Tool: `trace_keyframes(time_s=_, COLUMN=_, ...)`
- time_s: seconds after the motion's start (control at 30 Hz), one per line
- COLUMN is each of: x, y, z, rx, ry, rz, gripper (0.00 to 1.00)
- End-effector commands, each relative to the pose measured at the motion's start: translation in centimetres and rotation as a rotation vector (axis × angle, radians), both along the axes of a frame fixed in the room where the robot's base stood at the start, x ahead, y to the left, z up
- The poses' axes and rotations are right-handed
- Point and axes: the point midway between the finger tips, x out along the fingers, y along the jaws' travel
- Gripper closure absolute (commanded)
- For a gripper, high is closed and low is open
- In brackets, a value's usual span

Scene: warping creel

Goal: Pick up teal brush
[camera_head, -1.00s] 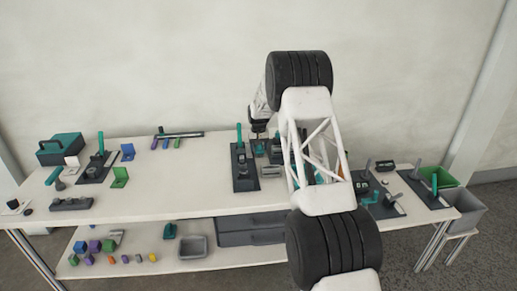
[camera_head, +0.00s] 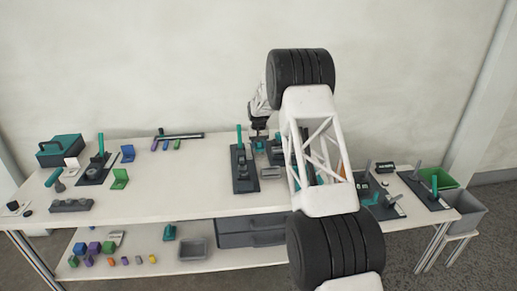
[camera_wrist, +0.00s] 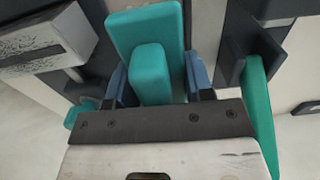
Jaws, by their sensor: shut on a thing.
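A teal piece (camera_wrist: 145,35), which I take for the brush, stands between the fingers of my gripper (camera_wrist: 158,82) in the wrist view. It has a wide block with a smaller rounded block in front. My gripper is shut on it, with a blue-grey finger against each side. In the head view my gripper (camera_head: 258,132) is low over the back middle of the table, and a bit of teal (camera_head: 259,145) shows just under it. The lower part of the brush is hidden, and I cannot tell whether it touches the table.
A dark stand with an upright teal handle (camera_head: 239,136) is close to the left of my gripper. In the wrist view another teal bar (camera_wrist: 258,110) is close on the right, and a grey block (camera_wrist: 45,40) is at upper left.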

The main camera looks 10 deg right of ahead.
Motion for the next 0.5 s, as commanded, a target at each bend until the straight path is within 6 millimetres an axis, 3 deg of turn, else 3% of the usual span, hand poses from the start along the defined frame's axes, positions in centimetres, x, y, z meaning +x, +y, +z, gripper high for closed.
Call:
trace_keyframes(time_s=0.3, x=0.0, y=0.0, z=4.9, rx=0.000, ry=-0.002, rz=0.000, gripper=0.78)
trace_keyframes(time_s=0.5, x=0.0, y=0.0, z=7.0, rx=0.000, ry=0.000, rz=0.000, gripper=0.78)
